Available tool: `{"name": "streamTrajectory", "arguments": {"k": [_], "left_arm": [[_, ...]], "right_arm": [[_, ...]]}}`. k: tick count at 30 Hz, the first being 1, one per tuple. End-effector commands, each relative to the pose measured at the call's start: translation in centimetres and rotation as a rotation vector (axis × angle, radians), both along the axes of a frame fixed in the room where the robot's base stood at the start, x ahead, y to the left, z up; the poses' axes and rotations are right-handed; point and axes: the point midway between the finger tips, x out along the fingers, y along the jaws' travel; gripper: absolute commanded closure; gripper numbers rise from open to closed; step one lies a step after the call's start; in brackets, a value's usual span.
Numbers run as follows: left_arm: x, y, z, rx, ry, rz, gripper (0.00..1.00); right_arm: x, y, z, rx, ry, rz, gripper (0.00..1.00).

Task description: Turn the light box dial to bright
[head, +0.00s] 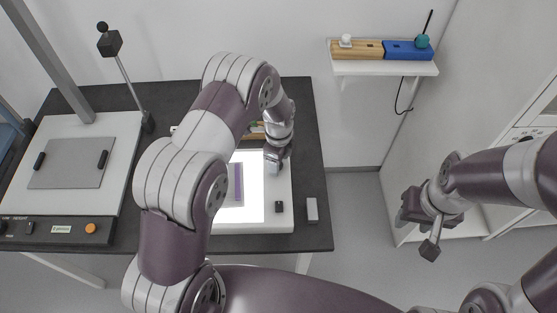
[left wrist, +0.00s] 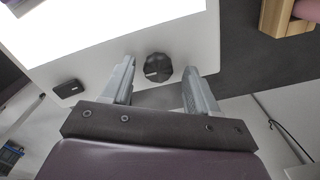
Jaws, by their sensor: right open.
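The light box (head: 283,216) stands on the dark table, its panel glowing white; its corner (left wrist: 190,22) fills the upper left wrist view. The dial (left wrist: 158,67) is a black faceted knob with a short white mark on the box's border. My left gripper (head: 273,164) is over the box's right side. In the left wrist view the left gripper (left wrist: 160,68) is open, with the dial between its fingertips and a visible gap on each side. The dial is hidden in the head view. My right gripper (head: 421,230) is open and empty, right of the table.
A small black block (head: 279,207) is on the box's border and a grey block (head: 312,209) lies on the table. A purple strip (head: 239,184) lies on the panel. A machine with a white base (head: 120,128) stands left. A wall shelf (head: 385,68) holds wooden and blue holders.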

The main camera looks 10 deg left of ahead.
Motion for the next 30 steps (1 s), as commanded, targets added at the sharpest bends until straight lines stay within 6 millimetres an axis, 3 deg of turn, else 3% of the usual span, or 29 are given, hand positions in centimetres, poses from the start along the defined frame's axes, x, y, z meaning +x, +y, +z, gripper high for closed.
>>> {"name": "streamTrajectory", "arguments": {"k": [10, 21, 25, 30], "left_arm": [[-0.1, 0.0, 0.7, 0.000, 0.002, 0.001, 0.41], [-0.1, 0.0, 9.9, 0.000, -0.001, 0.001, 0.41], [-0.1, 0.0, 11.8, 0.000, 0.001, 0.001, 0.41], [-0.2, 0.0, 12.6, 0.001, 0.003, 0.001, 0.41]], "right_arm": [[0.0, 0.0, -0.1, 0.000, 0.000, 0.000, 0.57], [0.0, 0.0, -1.0, 0.000, 0.000, 0.000, 0.57], [0.0, 0.0, -1.1, 0.000, 0.000, 0.000, 0.57], [0.0, 0.0, -1.2, 0.000, 0.000, 0.000, 0.57]]}}
